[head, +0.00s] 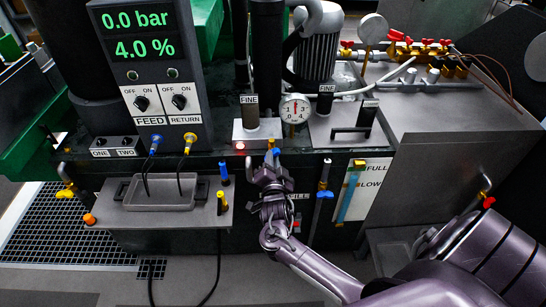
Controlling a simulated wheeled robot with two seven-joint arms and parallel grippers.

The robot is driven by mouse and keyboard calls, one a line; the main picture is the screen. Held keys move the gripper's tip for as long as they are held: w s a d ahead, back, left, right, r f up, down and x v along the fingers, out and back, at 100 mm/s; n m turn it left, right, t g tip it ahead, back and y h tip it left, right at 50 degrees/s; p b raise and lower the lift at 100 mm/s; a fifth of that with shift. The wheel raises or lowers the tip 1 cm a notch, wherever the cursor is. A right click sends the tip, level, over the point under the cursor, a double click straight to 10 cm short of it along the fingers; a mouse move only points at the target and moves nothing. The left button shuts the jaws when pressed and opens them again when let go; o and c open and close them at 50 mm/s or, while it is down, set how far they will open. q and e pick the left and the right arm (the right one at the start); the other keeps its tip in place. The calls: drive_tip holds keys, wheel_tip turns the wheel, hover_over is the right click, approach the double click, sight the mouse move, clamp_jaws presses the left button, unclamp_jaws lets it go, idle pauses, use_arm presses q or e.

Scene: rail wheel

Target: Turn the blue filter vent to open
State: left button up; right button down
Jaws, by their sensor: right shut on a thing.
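My right gripper (271,163) reaches up from the lower right and is shut on the vent. The fingers cover most of the vent, so I cannot tell which way it is turned. My left gripper is not in view.
A grey tray (160,192) is on the left, and a blue-handled valve (324,193) on the right. The display (137,35) reads 0.0 bar and 4.0 %.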

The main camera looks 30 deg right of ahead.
drive_tip(key=n+p, duration=0.2)
drive_tip(key=n, duration=0.2)
drive_tip(key=shift+f+n, duration=0.1)
drive_tip(key=shift+n, duration=0.2)
drive_tip(key=n+p, duration=0.2)
drive_tip(key=n, duration=0.2)
drive_tip(key=c, duration=1.3)
unclamp_jaws()
